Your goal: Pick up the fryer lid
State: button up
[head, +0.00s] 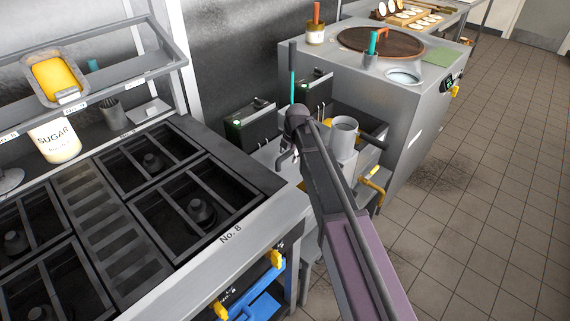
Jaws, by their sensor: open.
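The fryer (268,152) stands between the stove and the tandoor, with two dark control boxes showing green lights. I cannot clearly make out its lid; my arm covers part of the fryer top. My arm reaches over the fryer from the lower right. My gripper (284,158) is mostly hidden behind the arm; a dark curved finger shows low beside the wrist. It is open, and I see nothing held in it.
The stove (262,205) with black grates fills the left. A shelf with a yellow tub (55,78) is at upper left. Tiled floor at right is clear.

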dwell(0.6)
grip_shut()
